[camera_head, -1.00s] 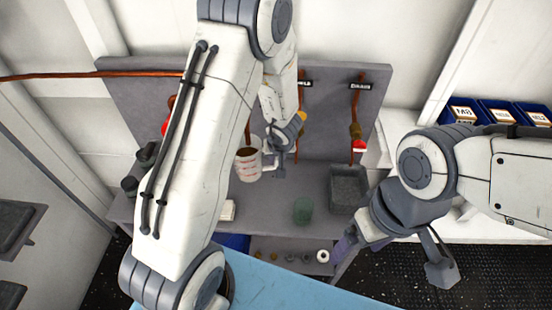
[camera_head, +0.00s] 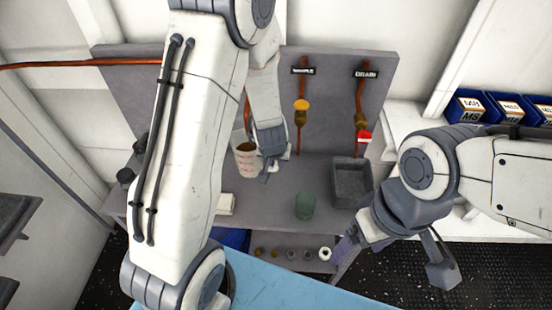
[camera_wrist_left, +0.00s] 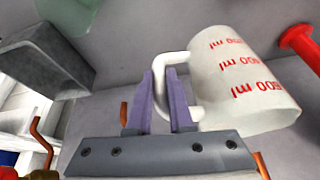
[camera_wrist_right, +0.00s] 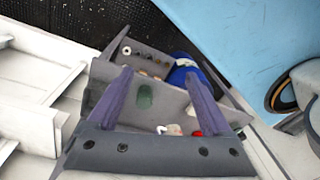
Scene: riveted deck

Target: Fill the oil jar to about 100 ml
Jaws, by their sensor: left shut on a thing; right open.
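A white measuring jug (camera_head: 246,164) with red ml marks is held in front of the back panel, with brown liquid in its mouth. My left gripper (camera_head: 267,168) is shut on its handle; the left wrist view shows the jug (camera_wrist_left: 238,85) beside the fingers (camera_wrist_left: 160,90). The green jar (camera_head: 305,206) stands apart on the bench, right of the jug and left of a grey tray. Its contents cannot be told. My right gripper (camera_head: 346,246) is open at the bench's front right; in its wrist view the jar (camera_wrist_right: 145,96) shows beyond the fingers (camera_wrist_right: 160,78).
The panel carries a yellow-handled tap (camera_head: 302,105) and a red-handled tap (camera_head: 364,136) labelled DRAIN. A grey tray (camera_head: 352,202) is below the red one. A small white block (camera_head: 226,204) lies on the bench left of the jar. Small parts fill a lower shelf.

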